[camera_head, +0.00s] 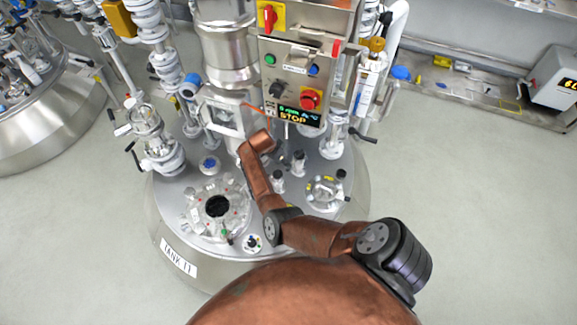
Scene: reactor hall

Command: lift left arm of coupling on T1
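Tank T1 (190,280) is the round steel vessel in the middle, with the label "TANK T1" (179,258) on its front left. A steel drive column (228,50) stands at the back of its lid, above a frame with openings (222,117). I cannot pick out the coupling or its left arm for certain. My copper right arm comes in from the lower right and reaches over the lid, its far end in front of that frame. My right gripper cannot be made out there. My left arm and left gripper are not in view.
A control box (300,85) reading "STOP" hangs above the lid, close to my arm's far end. Glass fittings and valves (163,155) stand left. An open port (217,206) is at the lid's front. Another vessel (45,115) stands far left. The floor at right is clear.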

